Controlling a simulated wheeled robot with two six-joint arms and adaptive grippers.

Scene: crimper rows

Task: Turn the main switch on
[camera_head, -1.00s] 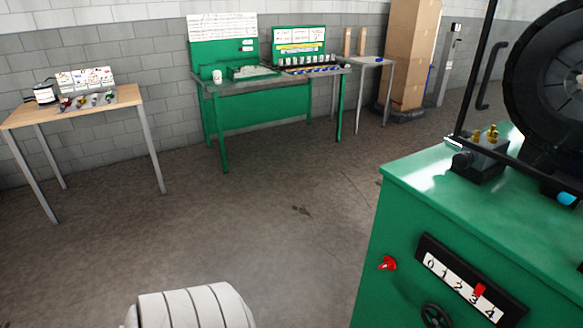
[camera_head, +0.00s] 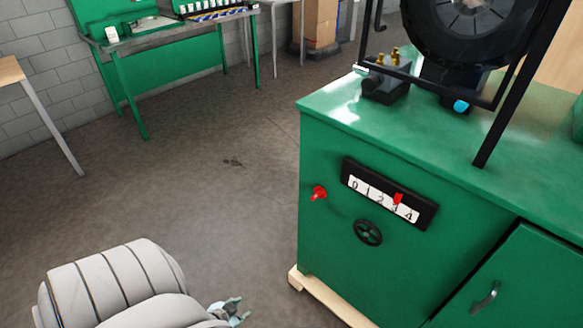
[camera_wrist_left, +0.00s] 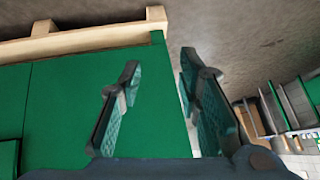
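The main switch looks to be the small red rotary knob (camera_head: 319,193) on the front of the green machine cabinet (camera_head: 330,245), left of a numbered scale. My left gripper (camera_head: 236,310) is low at the bottom of the head view, left of the cabinet and below the red knob, apart from both. In the left wrist view its two fingers (camera_wrist_left: 160,95) stand apart with nothing between them, and the cabinet's green side is behind them. The red knob does not show in the left wrist view. My right gripper is not in view.
A black scale plate (camera_head: 390,192) with a red pointer and a black handwheel (camera_head: 368,233) sit beside the knob. A cabinet door handle (camera_head: 486,297) is lower right. A green workbench (camera_head: 170,70) stands at the back. The floor left of the cabinet is clear.

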